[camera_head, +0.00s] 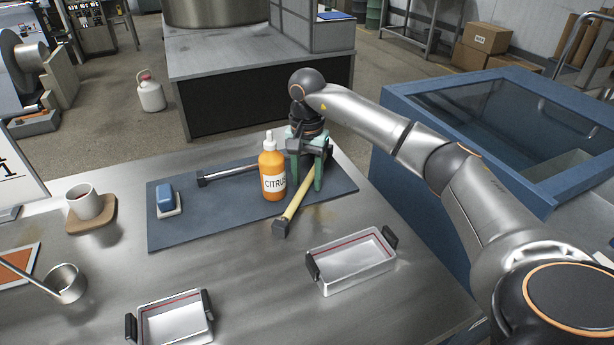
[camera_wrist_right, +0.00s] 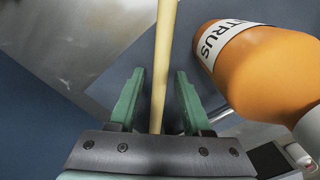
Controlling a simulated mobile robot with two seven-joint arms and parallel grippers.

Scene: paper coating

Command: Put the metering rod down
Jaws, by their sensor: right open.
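A yellow rod with a dark block at its near end (camera_head: 296,204) lies slantwise on the blue-grey mat (camera_head: 215,220). A second rod, silver with dark ends (camera_head: 230,174), lies at the back of the mat. I cannot tell for certain which is the metering rod. My right gripper (camera_head: 308,176) points down over the yellow rod's far part, which it partly hides. In the right wrist view its green fingers (camera_wrist_right: 159,78) are open, with the yellow rod (camera_wrist_right: 162,55) running between them and a gap on either side. My left gripper is not in view.
An orange citrus bottle (camera_head: 273,178) stands close to the left of my right gripper. A blue-topped block (camera_head: 167,199) sits on the mat's left. Two metal trays (camera_head: 352,274) stand in front, and a cup (camera_head: 84,202) sits at left. The mat's front left is clear.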

